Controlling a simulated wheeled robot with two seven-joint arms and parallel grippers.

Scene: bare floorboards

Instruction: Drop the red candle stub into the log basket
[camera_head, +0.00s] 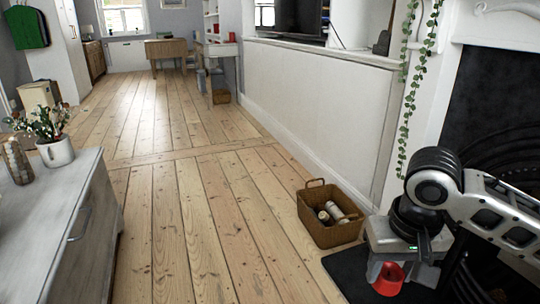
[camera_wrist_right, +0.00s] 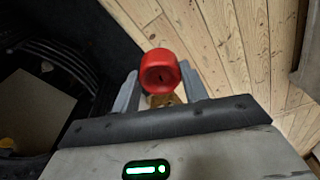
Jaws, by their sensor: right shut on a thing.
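The red candle stub (camera_head: 388,279) is held in my right gripper (camera_head: 398,272), low at the right of the head view. In the right wrist view the stub (camera_wrist_right: 161,71) sits between the two grey fingers of the gripper (camera_wrist_right: 160,88), which are shut on it. The log basket (camera_head: 329,232) is a brown woven box with a handle, standing on the floor by the fireplace with a few logs in it. The gripper is nearer to me and to the right of the basket, apart from it. My left gripper is not in view.
A black hearth slab (camera_head: 350,272) lies below the gripper, beside the dark fireplace (camera_head: 497,105). A grey cabinet (camera_head: 75,225) with a plant pot (camera_head: 56,152) stands at the left. The floorboards (camera_head: 185,220) between are clear.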

